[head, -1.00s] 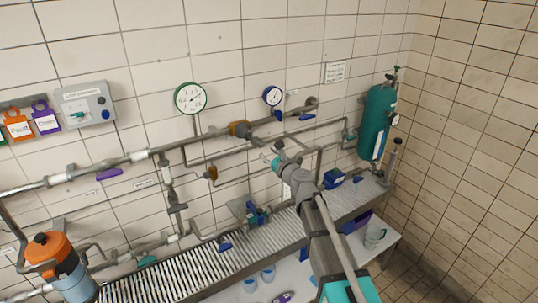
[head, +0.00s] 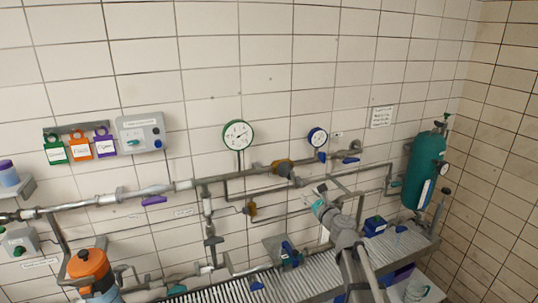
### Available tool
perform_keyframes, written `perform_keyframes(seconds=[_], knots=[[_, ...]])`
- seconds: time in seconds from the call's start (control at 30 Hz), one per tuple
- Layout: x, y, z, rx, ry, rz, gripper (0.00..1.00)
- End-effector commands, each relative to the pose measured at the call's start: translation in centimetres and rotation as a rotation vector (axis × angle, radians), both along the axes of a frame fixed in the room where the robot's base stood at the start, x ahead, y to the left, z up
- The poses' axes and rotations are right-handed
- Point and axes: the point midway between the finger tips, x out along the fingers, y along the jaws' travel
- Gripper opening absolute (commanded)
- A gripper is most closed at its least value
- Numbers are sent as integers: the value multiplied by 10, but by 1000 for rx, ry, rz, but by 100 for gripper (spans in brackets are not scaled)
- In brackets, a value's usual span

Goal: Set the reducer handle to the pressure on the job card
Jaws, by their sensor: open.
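Blue-handled valves (head: 351,160) sit along the pipes. A teal tank (head: 425,170) stands at the right. Coloured tags (head: 79,146) and a grey control box (head: 140,133) are on the left wall. A ribbed bench (head: 220,293) runs below; an orange-topped vessel (head: 88,268) stands at left.

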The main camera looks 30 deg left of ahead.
Motion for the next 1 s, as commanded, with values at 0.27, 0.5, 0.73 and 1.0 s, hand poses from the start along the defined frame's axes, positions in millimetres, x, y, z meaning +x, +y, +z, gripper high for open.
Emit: perform_keyframes(seconds=[0.27,0.5,0.73,1.0], knots=[[0,0,0,0,0,0,50],[0,0,0,0,0,0,50],[0,0,0,0,0,0,50],[-4,-10,-8,-65,-48,19,50]])
